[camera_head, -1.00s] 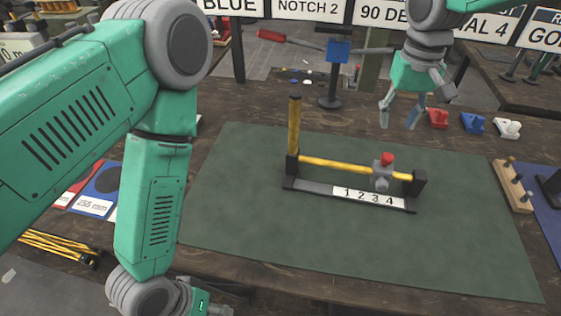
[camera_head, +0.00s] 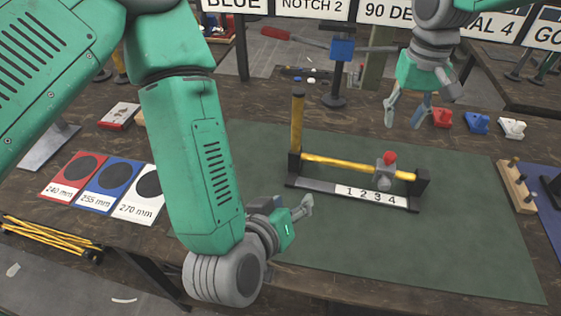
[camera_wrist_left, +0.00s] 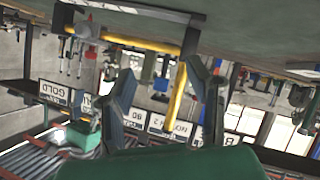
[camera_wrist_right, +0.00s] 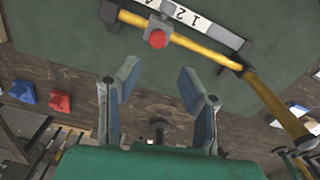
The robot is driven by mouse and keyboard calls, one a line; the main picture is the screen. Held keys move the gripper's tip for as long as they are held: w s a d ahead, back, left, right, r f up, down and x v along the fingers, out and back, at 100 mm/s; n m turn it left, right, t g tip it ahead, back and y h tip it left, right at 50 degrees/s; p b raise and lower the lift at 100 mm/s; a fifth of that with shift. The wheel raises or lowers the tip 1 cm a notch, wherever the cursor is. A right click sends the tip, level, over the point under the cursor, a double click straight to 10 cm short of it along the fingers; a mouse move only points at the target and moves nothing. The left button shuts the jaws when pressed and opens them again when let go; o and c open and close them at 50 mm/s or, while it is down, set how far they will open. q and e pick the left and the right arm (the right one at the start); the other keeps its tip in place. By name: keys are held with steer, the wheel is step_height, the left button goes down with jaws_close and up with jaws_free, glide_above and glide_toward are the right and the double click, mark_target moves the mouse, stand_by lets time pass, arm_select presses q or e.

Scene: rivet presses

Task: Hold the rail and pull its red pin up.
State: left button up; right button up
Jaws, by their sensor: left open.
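The yellow rail (camera_head: 335,165) lies between two black end posts on a base with a strip marked 1 2 3 4 (camera_head: 372,195). A yellow upright (camera_head: 297,124) stands at its left end. A grey slider (camera_head: 384,177) with the red pin (camera_head: 389,157) on top sits on the rail near its right end. My left gripper (camera_head: 304,209) is open, low in front of the base's left end; its fingers also show in the left wrist view (camera_wrist_left: 205,85). My right gripper (camera_head: 404,110) is open and empty above the mat's far edge, behind the red pin, which shows in the right wrist view (camera_wrist_right: 157,39).
A green mat (camera_head: 470,240) lies under the rail. Red (camera_head: 442,117), blue (camera_head: 477,123) and white (camera_head: 512,128) blocks sit at the back right. A wooden peg block (camera_head: 515,186) stands right. A blue-headed stand (camera_head: 341,50) rises behind the rail.

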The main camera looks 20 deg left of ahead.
mark_target(295, 142)
arm_select(q)
steer(key=w+a+r+m+t+y, duration=0.1)
steer(key=w+a+r+m+y, duration=0.2)
steer(key=w+r, duration=0.2)
arm_select(e)
steer(key=shift+d, duration=0.35)
arm_select(q)
steer(key=x, duration=1.3)
steer(key=shift+w+d, duration=0.15)
steer(key=shift+w, duration=0.15)
arm_select(e)
steer(key=shift+a, duration=0.15)
